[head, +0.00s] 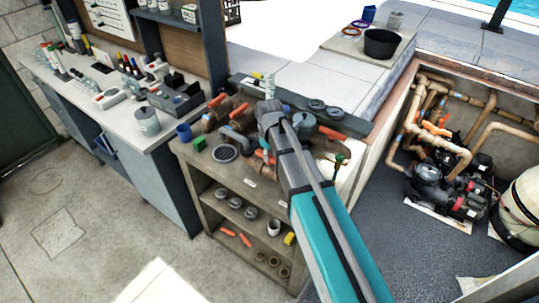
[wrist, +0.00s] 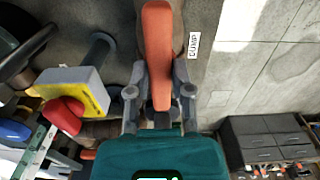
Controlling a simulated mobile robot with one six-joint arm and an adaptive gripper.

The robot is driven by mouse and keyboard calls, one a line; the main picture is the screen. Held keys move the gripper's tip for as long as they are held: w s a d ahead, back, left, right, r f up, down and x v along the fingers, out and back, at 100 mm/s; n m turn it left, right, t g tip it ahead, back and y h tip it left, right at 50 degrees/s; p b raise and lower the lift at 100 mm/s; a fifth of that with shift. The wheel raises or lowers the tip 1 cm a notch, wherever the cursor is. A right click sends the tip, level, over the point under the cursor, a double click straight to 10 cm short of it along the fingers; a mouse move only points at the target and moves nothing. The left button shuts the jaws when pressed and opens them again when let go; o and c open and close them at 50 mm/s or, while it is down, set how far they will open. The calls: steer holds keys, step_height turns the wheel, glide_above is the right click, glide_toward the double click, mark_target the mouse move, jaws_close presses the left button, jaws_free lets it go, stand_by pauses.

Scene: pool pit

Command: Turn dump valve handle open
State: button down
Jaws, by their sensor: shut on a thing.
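The orange dump valve handle (wrist: 158,50) is a long flat lever. In the wrist view it points away from my gripper, upright in the picture. My gripper (wrist: 158,95) has its two grey fingers on either side of the handle's near part and is shut on it. A white label reading DUMP (wrist: 193,45) lies just right of the handle. The valve body under the handle is mostly hidden. In the head view my arm crosses the bench, and I cannot clearly make out the gripper or which orange lever it holds.
The wooden bench (head: 206,188) carries several pipe fittings and other orange levers (head: 332,133). A grey and yellow block (wrist: 80,88) and a red part (wrist: 62,115) stand left of my gripper. A pump pit (head: 400,225) lies right; open floor (head: 90,215) lies left.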

steer(key=shift+s, duration=0.15)
steer(key=c, duration=0.5)
jaws_free()
steer(key=shift+m, duration=0.5)
